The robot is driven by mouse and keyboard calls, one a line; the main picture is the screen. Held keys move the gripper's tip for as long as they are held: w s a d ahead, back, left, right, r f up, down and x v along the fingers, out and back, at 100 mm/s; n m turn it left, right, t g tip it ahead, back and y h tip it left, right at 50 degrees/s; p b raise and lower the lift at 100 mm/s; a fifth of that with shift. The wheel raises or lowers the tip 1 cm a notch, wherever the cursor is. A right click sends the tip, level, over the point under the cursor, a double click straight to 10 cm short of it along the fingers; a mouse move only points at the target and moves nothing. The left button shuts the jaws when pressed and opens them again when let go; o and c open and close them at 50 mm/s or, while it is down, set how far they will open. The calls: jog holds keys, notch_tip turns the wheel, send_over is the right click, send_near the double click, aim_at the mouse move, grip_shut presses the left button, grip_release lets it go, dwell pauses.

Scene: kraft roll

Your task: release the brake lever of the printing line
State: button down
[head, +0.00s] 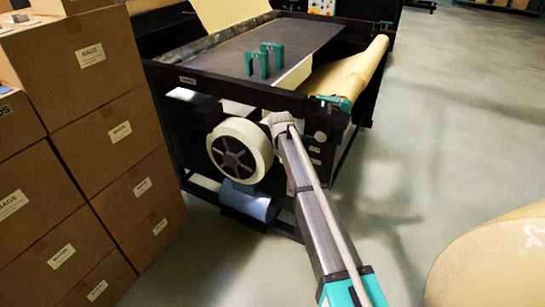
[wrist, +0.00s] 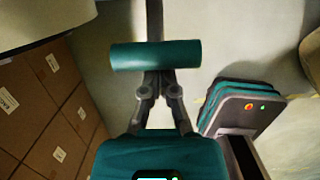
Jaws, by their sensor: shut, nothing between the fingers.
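In the wrist view, a teal cylindrical grip (wrist: 155,55) lies crosswise on a dark bar (wrist: 154,20); it looks like the brake lever's handle. My gripper (wrist: 158,77) is shut and empty, with its fingertips right at the lower edge of the grip. I cannot tell whether they touch it. In the head view, the printing line (head: 250,92) is a dark frame, and my arm reaches to its front beside a white roll (head: 240,150). My fingers and the lever are hidden there behind my arm.
Stacked cardboard boxes (head: 105,130) stand close on the left. A kraft roll (head: 350,75) lies along the machine's right side, with a teal piece (head: 336,102) at its near end. A large tan roll (head: 495,262) is at lower right. The floor (head: 430,140) between is clear.

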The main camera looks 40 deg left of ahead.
jog(key=shift+s, duration=0.1)
jog(key=s+r+p, duration=0.3)
jog(key=r+p, duration=0.4)
jog(key=shift+s+d, duration=0.25)
jog(key=shift+d, duration=0.05)
dwell(1.1)
jog(key=shift+r, duration=0.1)
dwell(0.5)
